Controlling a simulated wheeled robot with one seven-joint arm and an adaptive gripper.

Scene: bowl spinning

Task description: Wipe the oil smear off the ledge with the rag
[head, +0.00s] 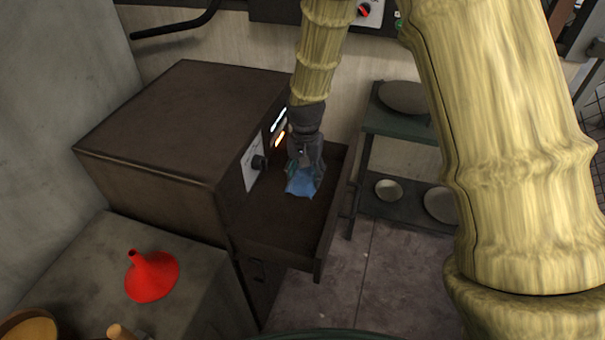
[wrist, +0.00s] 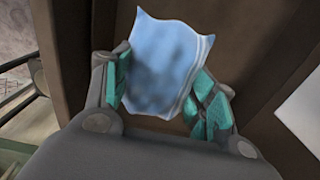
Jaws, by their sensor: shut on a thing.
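My gripper (head: 305,172) is over the dark brown ledge (head: 282,228), which juts out from the front of a brown cabinet and has a raised rim. The gripper points down and is shut on the blue rag (head: 299,187). In the wrist view, the rag (wrist: 163,62) is held between the two teal-padded fingers (wrist: 160,92) and shows darker patches on its face. Its lower edge is at or just above the ledge surface; I cannot tell whether it touches. I cannot make out the oil smear on the dark ledge; the rag and gripper hide part of the surface.
A green-topped shelf (head: 400,125) with bowls stands to the right. A red funnel (head: 152,275) sits on a grey block at lower left. Open floor (head: 370,280) lies below the ledge.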

